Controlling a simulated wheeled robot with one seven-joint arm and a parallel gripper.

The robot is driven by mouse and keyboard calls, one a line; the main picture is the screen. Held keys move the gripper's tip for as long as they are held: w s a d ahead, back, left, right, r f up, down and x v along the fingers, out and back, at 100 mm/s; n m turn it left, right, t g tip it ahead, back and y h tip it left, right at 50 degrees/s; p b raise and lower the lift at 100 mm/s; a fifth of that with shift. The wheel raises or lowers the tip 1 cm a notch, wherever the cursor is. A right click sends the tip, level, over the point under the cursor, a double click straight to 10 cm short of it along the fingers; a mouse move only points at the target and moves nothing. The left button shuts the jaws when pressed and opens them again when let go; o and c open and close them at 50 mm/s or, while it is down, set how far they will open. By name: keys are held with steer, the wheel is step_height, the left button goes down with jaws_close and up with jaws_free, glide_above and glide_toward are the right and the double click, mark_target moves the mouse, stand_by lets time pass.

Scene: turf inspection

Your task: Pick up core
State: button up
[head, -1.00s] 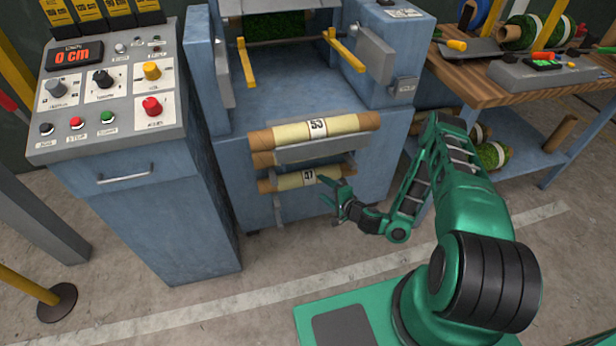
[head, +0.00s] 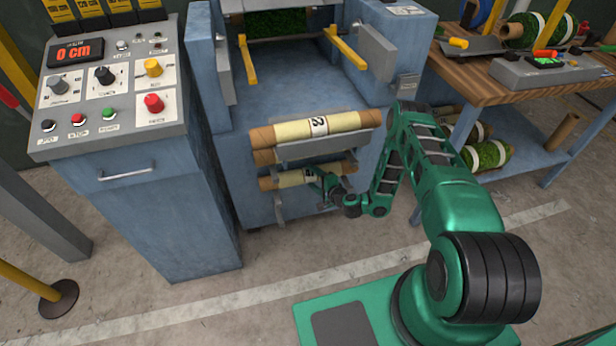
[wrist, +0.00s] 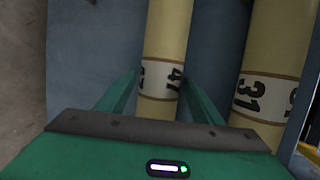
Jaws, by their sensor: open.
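Yellow cores with brown ends lie on a rack on the front of the blue machine. The lowest core (head: 286,180), labelled 47, also shows in the wrist view (wrist: 166,45). My gripper (head: 320,187) is at this lowest core, near its label, and covers part of it. In the wrist view my open gripper (wrist: 160,82) has one finger on each side of core 47, with a gap visible beside it. Core 31 (wrist: 270,60) stands to the right in that view. The top core (head: 295,132) lies above; the middle core (head: 263,157) is mostly hidden.
The control cabinet (head: 160,215) stands left, its display reading 0 cm. A wooden workbench (head: 480,80) with turf rolls is at the right. A yellow post (head: 25,285) stands at the far left. The floor in front of the machine is clear.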

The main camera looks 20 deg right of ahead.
steer(key=shift+w+a+f, duration=0.15)
steer(key=shift+w+f, duration=0.05)
steer(key=shift+w, duration=0.4)
steer(key=shift+c, duration=0.5)
steer(key=c, duration=1.1)
steer(key=shift+o, duration=0.2)
